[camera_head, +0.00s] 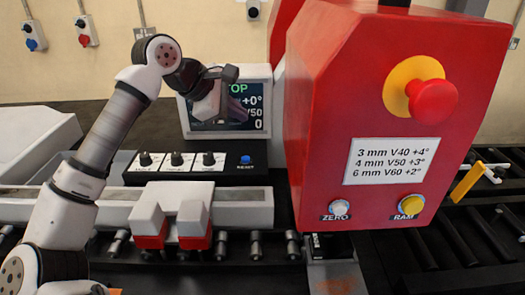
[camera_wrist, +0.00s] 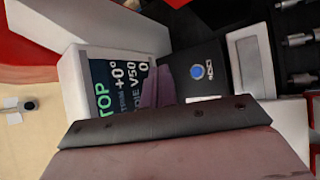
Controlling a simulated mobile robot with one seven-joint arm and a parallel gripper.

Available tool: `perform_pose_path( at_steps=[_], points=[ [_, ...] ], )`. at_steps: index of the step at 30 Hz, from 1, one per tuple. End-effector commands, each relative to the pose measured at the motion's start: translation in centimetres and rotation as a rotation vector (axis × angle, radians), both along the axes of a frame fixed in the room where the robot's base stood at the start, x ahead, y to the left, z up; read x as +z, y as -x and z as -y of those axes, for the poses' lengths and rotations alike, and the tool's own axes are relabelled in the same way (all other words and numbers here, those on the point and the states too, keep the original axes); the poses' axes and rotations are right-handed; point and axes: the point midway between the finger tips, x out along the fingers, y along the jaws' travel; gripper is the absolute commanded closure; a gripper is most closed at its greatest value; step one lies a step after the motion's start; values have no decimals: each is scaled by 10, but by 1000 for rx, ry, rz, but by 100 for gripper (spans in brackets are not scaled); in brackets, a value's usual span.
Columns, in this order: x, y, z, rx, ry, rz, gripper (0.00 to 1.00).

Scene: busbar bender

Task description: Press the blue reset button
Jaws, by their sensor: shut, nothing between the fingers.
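The blue reset button (camera_head: 245,160) sits at the right end of a black control panel (camera_head: 226,173), above its RESET label. In the wrist view the blue button (camera_wrist: 197,72) shows clear and uncovered on the dark panel. My gripper (camera_head: 220,118) is shut and empty, in front of the display screen, up and to the left of the button in the head view. In the wrist view my gripper's fingers (camera_wrist: 158,88) overlap the edge of the screen, to the left of the button and apart from it in the picture.
The display (camera_head: 253,92) stands behind the panel. Black knobs (camera_head: 177,159) line the panel's left part. A large red control box (camera_head: 385,120) with an emergency stop (camera_head: 432,99), ZERO (camera_head: 338,208) and RAM (camera_head: 411,205) buttons fills the right. Red-and-white blocks (camera_head: 193,225) stand in front.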

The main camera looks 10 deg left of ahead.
Motion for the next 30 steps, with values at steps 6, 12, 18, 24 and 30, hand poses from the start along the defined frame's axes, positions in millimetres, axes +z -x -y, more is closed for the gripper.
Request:
perform_pose_path(
  at_steps=[6, 12, 18, 24, 30],
  points=[
    [0, 0, 0, 1, 0, 1, 100],
    [0, 0, 0, -1, 1, 0, 100],
    [-5, 0, 0, 0, 1, 0, 100],
    [-23, 0, 0, -2, 2, 0, 100],
    [-51, 0, 0, 0, 2, 0, 100]
  ],
)
